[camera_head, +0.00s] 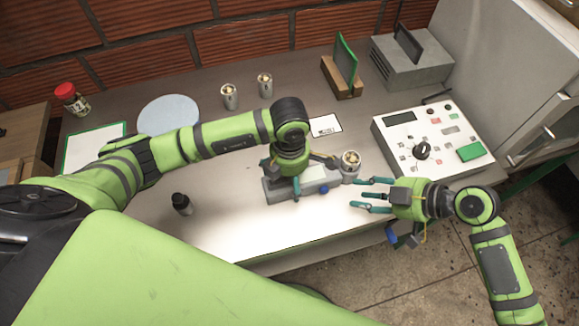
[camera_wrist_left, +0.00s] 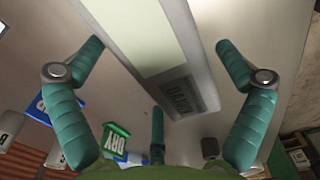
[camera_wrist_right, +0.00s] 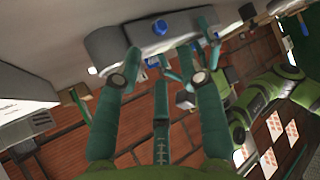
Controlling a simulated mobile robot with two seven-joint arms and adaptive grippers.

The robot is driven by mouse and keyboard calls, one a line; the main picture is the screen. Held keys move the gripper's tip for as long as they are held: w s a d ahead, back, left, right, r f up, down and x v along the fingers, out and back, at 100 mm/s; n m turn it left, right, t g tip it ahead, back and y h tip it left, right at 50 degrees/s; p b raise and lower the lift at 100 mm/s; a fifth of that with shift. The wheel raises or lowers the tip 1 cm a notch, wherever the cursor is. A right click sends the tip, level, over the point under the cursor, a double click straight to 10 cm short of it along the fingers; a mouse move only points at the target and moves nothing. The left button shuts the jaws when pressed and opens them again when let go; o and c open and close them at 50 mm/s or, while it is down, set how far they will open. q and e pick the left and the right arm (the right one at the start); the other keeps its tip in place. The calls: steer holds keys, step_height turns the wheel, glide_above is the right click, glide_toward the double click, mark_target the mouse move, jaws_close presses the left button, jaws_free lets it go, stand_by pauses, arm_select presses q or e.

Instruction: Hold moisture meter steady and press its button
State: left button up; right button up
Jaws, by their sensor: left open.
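The grey moisture meter (camera_head: 278,192) lies on the table's front part, with a pale top panel and a round blue button (camera_head: 323,189) on its near side. The button also shows in the right wrist view (camera_wrist_right: 160,28). My left gripper (camera_head: 293,185) is open over the meter, fingers pointing down around its body; in the left wrist view the meter (camera_wrist_left: 145,45) runs between the spread fingers (camera_wrist_left: 160,70). My right gripper (camera_head: 368,194) is open and empty, right of the meter, fingers pointing left toward the button side, apart from it.
A cup of beans (camera_head: 351,162) stands at the meter's right end. A control panel (camera_head: 430,140) is at the right, and a small dark bottle (camera_head: 182,203) at the left. Two more cups (camera_head: 229,96) stand farther back. The front table edge is close.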

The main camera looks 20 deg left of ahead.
arm_select(q)
steer(key=shift+f, duration=0.35)
steer(key=c, duration=1.4)
steer(key=shift+o, duration=0.2)
arm_select(e)
jaws_close()
arm_select(q)
steer(key=shift+s, duration=0.1)
steer(key=shift+s+f, duration=0.1)
